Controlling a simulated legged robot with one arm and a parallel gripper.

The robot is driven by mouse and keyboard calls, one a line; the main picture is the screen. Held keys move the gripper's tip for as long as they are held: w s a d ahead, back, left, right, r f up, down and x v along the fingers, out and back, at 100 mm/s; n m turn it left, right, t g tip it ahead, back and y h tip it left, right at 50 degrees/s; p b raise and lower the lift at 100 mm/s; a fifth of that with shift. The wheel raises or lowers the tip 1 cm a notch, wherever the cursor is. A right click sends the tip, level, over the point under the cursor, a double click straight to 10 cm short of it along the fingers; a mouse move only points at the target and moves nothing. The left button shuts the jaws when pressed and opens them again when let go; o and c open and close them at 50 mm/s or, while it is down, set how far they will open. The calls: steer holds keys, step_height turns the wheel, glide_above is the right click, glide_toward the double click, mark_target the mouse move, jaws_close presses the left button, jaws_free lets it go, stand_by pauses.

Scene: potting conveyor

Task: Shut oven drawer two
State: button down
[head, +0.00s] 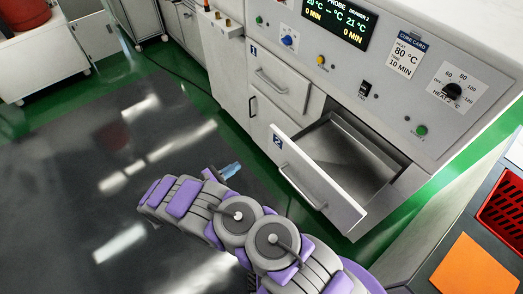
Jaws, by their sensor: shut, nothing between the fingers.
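Oven drawer two (318,187) is pulled out from the white oven cabinet, and its empty grey inside shows from above. Its white front has a long bar handle and a small blue label. My gripper (229,170) is shut and empty at the end of my arm. In the picture it is to the left of the drawer front, and I see no contact with it. How far it is from the drawer in depth is hard to tell.
Another drawer (281,80) above is shut. The control panel (400,85) has knobs, buttons and a display. A counter with an orange sheet (474,264) and a red basket (503,207) stands at the right. The dark floor (90,170) at left is clear. A cable lies near the cabinet.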

steer(key=b, duration=0.3)
glide_toward(269, 145)
steer(key=x, duration=0.5)
steer(key=shift+d, duration=0.2)
steer(key=shift+x, duration=0.8)
steer(key=shift+r, duration=0.1)
